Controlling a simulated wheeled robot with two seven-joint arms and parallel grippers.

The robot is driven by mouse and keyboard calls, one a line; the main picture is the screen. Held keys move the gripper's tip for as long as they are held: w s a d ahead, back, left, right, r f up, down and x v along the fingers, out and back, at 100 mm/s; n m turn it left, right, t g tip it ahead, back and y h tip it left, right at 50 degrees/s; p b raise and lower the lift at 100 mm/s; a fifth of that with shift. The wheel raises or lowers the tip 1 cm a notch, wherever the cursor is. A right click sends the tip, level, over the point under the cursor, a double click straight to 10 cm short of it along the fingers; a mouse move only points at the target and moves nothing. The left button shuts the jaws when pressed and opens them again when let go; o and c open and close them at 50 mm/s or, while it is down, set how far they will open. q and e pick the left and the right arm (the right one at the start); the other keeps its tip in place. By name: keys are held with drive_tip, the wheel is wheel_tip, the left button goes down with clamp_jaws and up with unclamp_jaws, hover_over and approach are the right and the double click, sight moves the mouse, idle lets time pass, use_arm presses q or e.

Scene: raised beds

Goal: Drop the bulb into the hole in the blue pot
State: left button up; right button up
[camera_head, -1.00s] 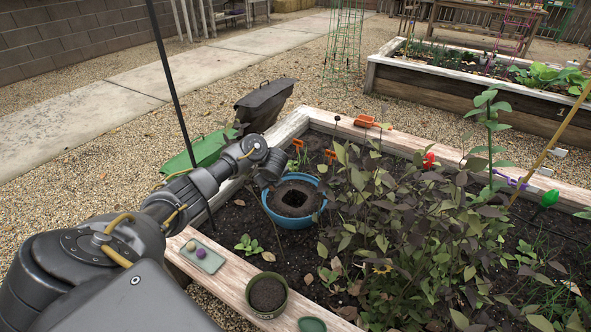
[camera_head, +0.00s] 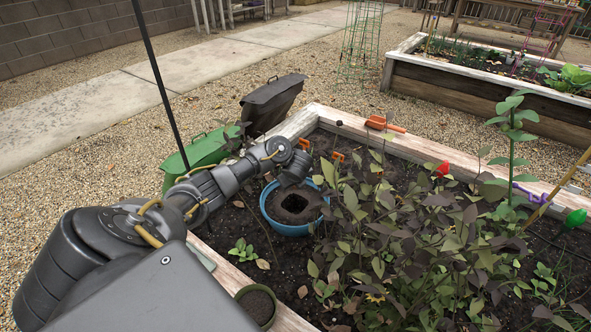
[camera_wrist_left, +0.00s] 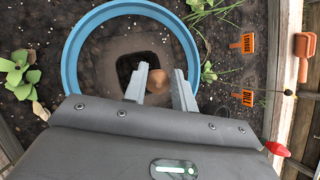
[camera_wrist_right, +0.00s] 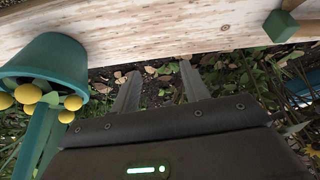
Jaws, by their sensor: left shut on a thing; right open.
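The blue pot (camera_head: 271,218) stands in the near raised bed, filled with soil. A dark square hole (camera_head: 295,202) is in the middle of that soil. My left gripper (camera_wrist_left: 160,88) is above the pot, its fingers reaching over the soil near the hole (camera_wrist_left: 127,68). It is shut on a brown bulb (camera_wrist_left: 158,77), which shows between the fingertips, just right of the hole in the left wrist view. The fingers are hard to make out in the head view. My right gripper (camera_wrist_right: 160,88) is open and empty, near a wooden bed edge (camera_wrist_right: 170,28).
Leafy plants (camera_head: 410,225) crowd the bed right of the blue pot. Orange plant labels (camera_wrist_left: 248,43) and an orange trowel (camera_wrist_left: 304,48) lie beyond it. A teal pot with yellow balls (camera_wrist_right: 45,62) is beside my right gripper. A small dark green pot (camera_head: 256,306) is nearer.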

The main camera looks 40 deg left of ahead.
sight(294, 187)
use_arm(q)
drive_tip(key=shift+w+d+f+b, duration=0.1)
drive_tip(key=shift+f+b, duration=0.7)
drive_tip(key=shift+f, duration=0.05)
drive_tip(key=shift+f+b, duration=0.85)
drive_tip(key=shift+b, duration=0.1)
use_arm(e)
drive_tip(key=w+a+r+n+t+y, duration=0.2)
drive_tip(key=w+a+r+t+y, duration=0.2)
drive_tip(key=w+a+r+t, duration=0.35)
use_arm(q)
drive_tip(key=shift+f+b, duration=0.8)
wheel_tip(294, 187, down, 3)
drive_tip(key=shift+r+b, duration=0.2)
drive_tip(key=shift+b, duration=0.8)
drive_tip(key=shift+f+b, duration=0.4)
drive_tip(key=shift+f, duration=0.15)
use_arm(e)
drive_tip(key=a+r+n+t+y, duration=0.1)
drive_tip(key=a+r+t+y, duration=0.3)
drive_tip(key=r, duration=0.8)
drive_tip(key=shift+a+r+n+t+y, duration=0.15)
drive_tip(key=shift+r+n+t+y, duration=0.25)
drive_tip(key=shift+t+y, duration=1.4)
use_arm(q)
drive_tip(key=shift+a, duration=0.2)
use_arm(e)
drive_tip(key=shift+s+r+t+h, duration=0.1)
drive_tip(key=shift+t+h, duration=0.25)
drive_tip(key=shift+h, duration=0.05)
